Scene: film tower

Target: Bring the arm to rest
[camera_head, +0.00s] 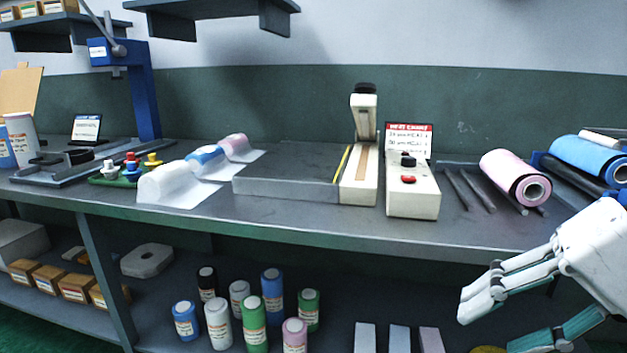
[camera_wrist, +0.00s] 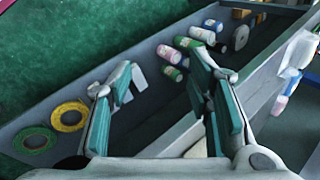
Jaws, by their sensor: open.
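My gripper (camera_head: 487,318) is at the lower right of the head view, in front of the workbench (camera_head: 330,222) and below its top. Its fingers are spread apart with nothing between them. In the wrist view my gripper (camera_wrist: 160,92) shows both fingers wide open over the lower shelf. The arm comes in from the right edge of the head view; most of it is out of frame.
The bench edge is close to my gripper. A pink roll (camera_head: 510,172) and a blue roll (camera_head: 588,158) lie at the right. A sealer (camera_head: 412,188) stands mid-bench. Several bottles (camera_head: 253,318) stand below; yellow (camera_wrist: 69,117) and green (camera_wrist: 35,141) rings lie on the shelf.

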